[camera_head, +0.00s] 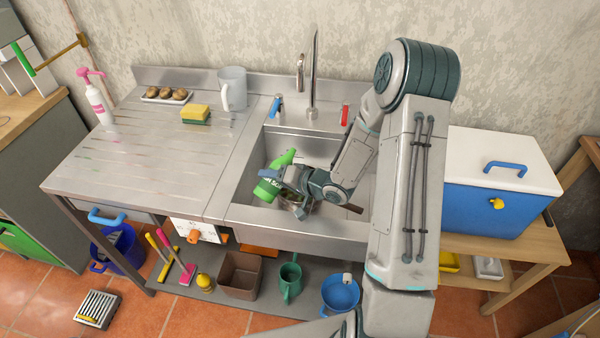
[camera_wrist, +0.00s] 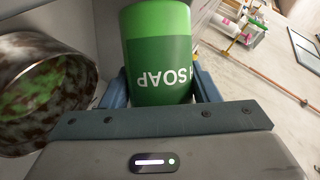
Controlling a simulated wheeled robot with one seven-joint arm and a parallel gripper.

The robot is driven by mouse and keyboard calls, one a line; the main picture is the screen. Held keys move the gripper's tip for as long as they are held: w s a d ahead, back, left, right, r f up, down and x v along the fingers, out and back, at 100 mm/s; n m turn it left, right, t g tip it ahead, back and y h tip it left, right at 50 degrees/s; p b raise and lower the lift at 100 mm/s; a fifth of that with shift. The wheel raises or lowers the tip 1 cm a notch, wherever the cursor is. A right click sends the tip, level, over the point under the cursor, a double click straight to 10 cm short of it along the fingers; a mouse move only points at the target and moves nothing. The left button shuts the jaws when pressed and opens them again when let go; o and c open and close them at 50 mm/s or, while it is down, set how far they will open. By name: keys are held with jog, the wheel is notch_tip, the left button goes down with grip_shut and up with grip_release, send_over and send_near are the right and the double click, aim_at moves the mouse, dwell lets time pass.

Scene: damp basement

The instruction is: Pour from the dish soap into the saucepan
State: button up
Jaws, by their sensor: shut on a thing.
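The green dish soap bottle (camera_head: 267,189) is over the sink, tilted, its light green narrow part toward the upper right. My gripper (camera_head: 277,180) is shut on it. In the wrist view the bottle (camera_wrist: 158,45) sits between both fingers of my gripper (camera_wrist: 158,88), its label upside down. The saucepan (camera_head: 302,211) is in the sink basin, mostly hidden behind my gripper; its dark handle points right. In the wrist view the worn metal saucepan (camera_wrist: 88,75) is left of the bottle, apart from it, with green patches inside. I cannot tell whether soap is flowing.
The tall faucet (camera_head: 313,85) stands behind the sink basin (camera_head: 250,185). A pitcher (camera_head: 233,88), a sponge (camera_head: 195,114), a tray (camera_head: 150,97) and a pump bottle (camera_head: 97,100) stand on the drainboard. A blue cooler (camera_head: 490,205) is at the right. The drainboard's front is clear.

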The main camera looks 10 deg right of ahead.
aim_at(274, 167)
jog(key=shift+r+n, duration=0.1)
jog(key=shift+n, duration=0.2)
jog(key=r+n+t+h+b, duration=0.1)
jog(key=n+h+b, duration=0.1)
jog(key=b, duration=0.3)
jog(key=shift+n, duration=0.3)
jog(key=shift+r+n+t+h+b, duration=0.4)
jog(key=shift+r+b, duration=0.1)
jog(key=shift+b, duration=0.2)
jog(key=n+b, duration=0.1)
jog(key=b, duration=0.2)
jog(key=shift+t+h, duration=0.3)
jog(key=shift+t, duration=0.1)
jog(key=r+n+t+h+b, duration=0.1)
jog(key=b, duration=0.4)
jog(key=shift+n, duration=0.4)
jog(key=shift+r+n+b, duration=0.3)
jog(key=shift+r+b, duration=0.1)
jog(key=shift+b, duration=0.25)
jog(key=shift+r, duration=0.15)
